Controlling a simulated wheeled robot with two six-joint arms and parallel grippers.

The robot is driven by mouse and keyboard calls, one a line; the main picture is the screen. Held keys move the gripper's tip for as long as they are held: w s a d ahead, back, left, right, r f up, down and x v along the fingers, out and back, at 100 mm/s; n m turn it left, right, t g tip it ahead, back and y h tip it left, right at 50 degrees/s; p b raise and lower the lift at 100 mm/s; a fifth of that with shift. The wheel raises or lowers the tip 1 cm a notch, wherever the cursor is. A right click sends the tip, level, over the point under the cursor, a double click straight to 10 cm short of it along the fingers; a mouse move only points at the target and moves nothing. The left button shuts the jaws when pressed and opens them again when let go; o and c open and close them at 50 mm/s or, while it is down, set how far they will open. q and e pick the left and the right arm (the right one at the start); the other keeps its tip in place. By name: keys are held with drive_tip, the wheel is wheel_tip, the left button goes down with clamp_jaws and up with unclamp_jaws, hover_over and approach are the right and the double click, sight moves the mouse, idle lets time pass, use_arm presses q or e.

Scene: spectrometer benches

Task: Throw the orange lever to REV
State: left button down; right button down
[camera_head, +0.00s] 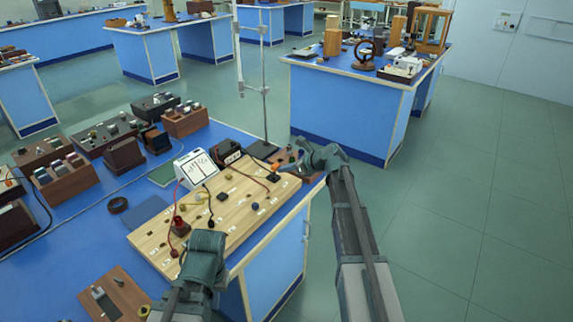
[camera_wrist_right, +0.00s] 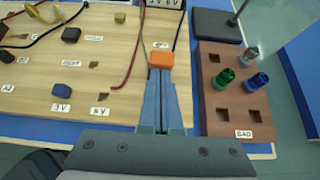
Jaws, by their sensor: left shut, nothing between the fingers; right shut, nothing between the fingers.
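The orange lever (camera_head: 276,167) has a blocky orange cap and stands near the right end of the pale wooden board (camera_head: 236,207). In the right wrist view the orange cap (camera_wrist_right: 161,60) shows right at the tips of my right gripper (camera_wrist_right: 161,85). That gripper (camera_head: 290,167) is shut and empty; I cannot tell whether it touches the cap. The fingers hide the board just below the cap. A small white label (camera_wrist_right: 161,45) sits just beyond the cap, its text hard to read. My left gripper (camera_head: 205,245) is shut and empty over the board's near-left part.
A dark wooden rack (camera_wrist_right: 238,95) with green, blue and grey pegs is close to the right of the fingers. Red and black cables (camera_wrist_right: 128,55) cross the board to the left. A white meter (camera_head: 196,168) and a metal stand (camera_head: 264,110) are behind.

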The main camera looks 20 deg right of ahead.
sight(276, 165)
drive_tip(key=w+a+r+g+h+p, duration=0.1)
drive_tip(key=p, duration=0.2)
drive_tip(key=w+r+g+h+p, duration=0.1)
drive_tip(key=g+p, duration=0.1)
drive_tip(key=p, duration=0.1)
drive_tip(key=shift+w+a+r+h+p, duration=0.2)
drive_tip(key=shift+w+a+h+p, duration=0.1)
drive_tip(key=shift+a, duration=0.1)
drive_tip(key=shift+w+a+g+h+p, duration=0.3)
drive_tip(key=shift+w+g+h+p, duration=0.1)
drive_tip(key=shift+g+p, duration=0.35)
drive_tip(key=shift+s+f+b, duration=0.25)
drive_tip(key=shift+f+b, duration=0.05)
drive_tip(key=shift+r, duration=0.1)
drive_tip(key=shift+r+p, duration=0.8)
drive_tip(key=shift+p, duration=0.05)
drive_tip(key=shift+d, duration=0.1)
